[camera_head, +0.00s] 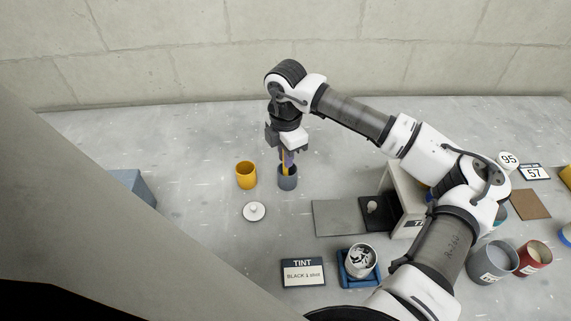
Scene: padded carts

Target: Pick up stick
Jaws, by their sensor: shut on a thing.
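My gripper (288,152) points down over a small dark grey cup (288,183) left of the picture's middle. It is shut on a thin yellow-orange stick (284,164), which stands roughly upright. The lower end of the stick goes down into the mouth of the grey cup. A purplish piece beside the stick also shows between the fingers and the cup; I cannot tell what it is. The fingertips are partly hidden by the gripper body.
A yellow cup (246,175) stands close on the left, with a white lid (254,211) in front. A grey mat (338,218), a dispenser, a paint can (360,260) in a blue tray and a TINT sign (303,272) lie nearer. Several cans crowd the right.

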